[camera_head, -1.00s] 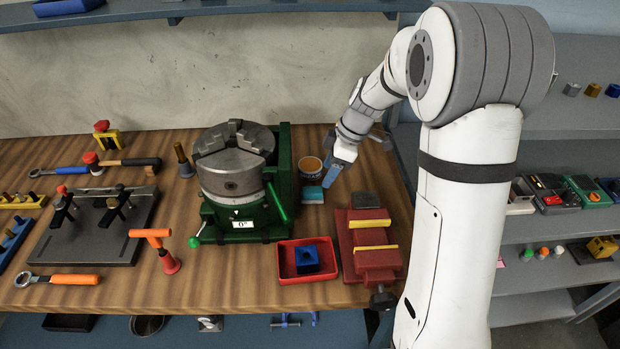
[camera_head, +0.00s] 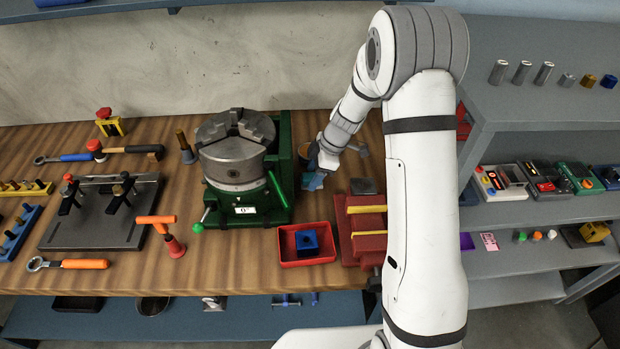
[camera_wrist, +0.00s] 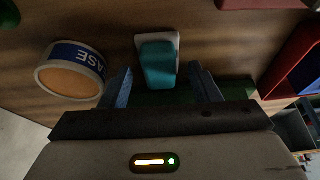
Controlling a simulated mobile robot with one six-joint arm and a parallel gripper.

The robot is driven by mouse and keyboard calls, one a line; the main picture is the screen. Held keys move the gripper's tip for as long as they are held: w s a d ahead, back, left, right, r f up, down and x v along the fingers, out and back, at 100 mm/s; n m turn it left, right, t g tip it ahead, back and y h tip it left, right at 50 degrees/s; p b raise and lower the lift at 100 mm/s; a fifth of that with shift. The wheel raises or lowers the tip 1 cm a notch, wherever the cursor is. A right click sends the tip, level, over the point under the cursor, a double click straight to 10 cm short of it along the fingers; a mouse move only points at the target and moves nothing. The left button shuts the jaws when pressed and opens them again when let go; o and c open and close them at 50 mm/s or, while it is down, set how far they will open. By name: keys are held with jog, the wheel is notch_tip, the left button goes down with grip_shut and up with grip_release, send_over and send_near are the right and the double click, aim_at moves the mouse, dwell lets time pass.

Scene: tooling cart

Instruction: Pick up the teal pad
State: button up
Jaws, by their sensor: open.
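The teal pad (camera_wrist: 158,65) lies on a pale flat piece on the wooden bench, in the upper middle of the wrist view. In the head view only a bit of the teal pad (camera_head: 313,181) shows beside my gripper, between the green-based chuck and the red vise. My gripper (camera_wrist: 160,88) is open. Its two blue fingers stand apart to the left and right of the pad's near end in the wrist view, and nothing is held between them. In the head view my gripper (camera_head: 318,165) is low over the bench, and its fingertips are hard to make out.
A round tin (camera_wrist: 70,72) with a blue-and-white label stands just left of the fingers. The chuck on its green base (camera_head: 245,180), the red vise (camera_head: 365,250) and a red tray (camera_head: 285,260) with a blue block surround the spot. Shelves (camera_head: 540,110) stand to the right.

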jog(key=c, duration=1.1)
jog(key=shift+o, duration=0.2)
notch_tip(320, 180, up, 10)
jog(key=b, duration=0.2)
jog(key=o, duration=0.4)
jog(key=c, duration=0.3)
